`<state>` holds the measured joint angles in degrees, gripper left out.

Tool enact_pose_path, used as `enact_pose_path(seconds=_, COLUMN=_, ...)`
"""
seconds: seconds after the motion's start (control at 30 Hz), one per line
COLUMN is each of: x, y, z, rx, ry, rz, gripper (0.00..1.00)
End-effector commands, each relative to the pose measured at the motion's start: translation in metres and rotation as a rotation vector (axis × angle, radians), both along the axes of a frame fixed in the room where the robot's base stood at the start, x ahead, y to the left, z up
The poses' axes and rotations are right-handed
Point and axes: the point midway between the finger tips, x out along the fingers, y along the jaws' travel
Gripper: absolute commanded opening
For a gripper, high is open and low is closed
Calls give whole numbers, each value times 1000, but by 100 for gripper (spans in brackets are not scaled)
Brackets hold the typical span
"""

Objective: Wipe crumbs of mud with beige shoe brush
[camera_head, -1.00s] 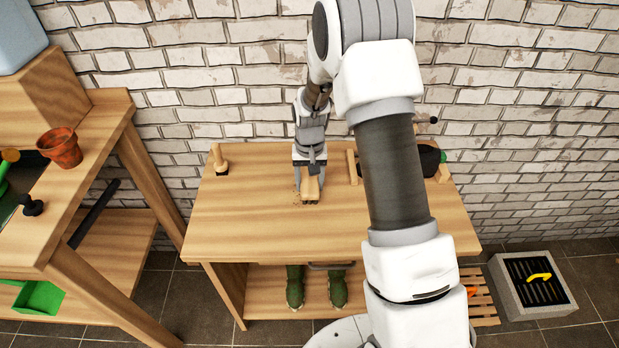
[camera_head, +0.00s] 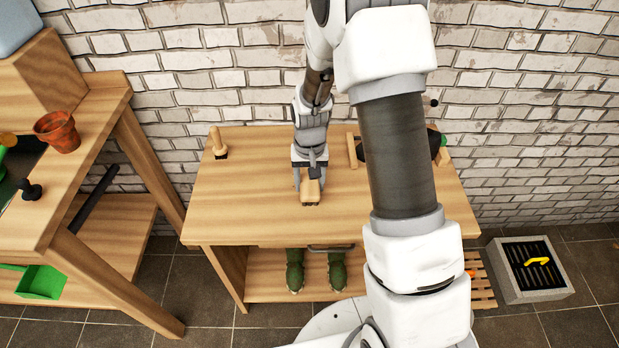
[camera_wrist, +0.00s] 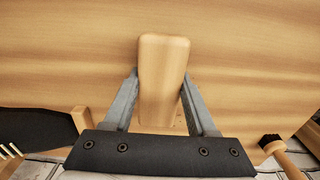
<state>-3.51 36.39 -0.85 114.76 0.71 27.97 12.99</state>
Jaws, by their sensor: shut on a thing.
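The beige shoe brush (camera_head: 311,188) is a pale wooden block at the middle of the wooden table (camera_head: 250,215). My gripper (camera_head: 309,176) is shut on it from behind, one finger on each side. In the wrist view the brush (camera_wrist: 163,75) sticks out between the two grey fingers, pointing up the picture. The brush is low over or on the tabletop; contact is hard to tell. I cannot make out mud crumbs clearly now; any under the brush are hidden.
Another wooden-handled brush (camera_head: 218,144) stands at the table's back left. A wooden piece (camera_head: 352,150) and a dark object (camera_head: 434,143) lie at the back right, partly behind my arm. Green boots (camera_head: 295,270) stand on the lower shelf. The tabletop's front left is clear.

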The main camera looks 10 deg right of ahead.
Motion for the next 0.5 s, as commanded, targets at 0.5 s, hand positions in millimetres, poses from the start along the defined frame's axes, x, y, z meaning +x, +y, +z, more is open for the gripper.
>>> enact_pose_path(seconds=0.5, x=10, y=18, z=-1, rx=0, ry=4, rz=0, gripper=5)
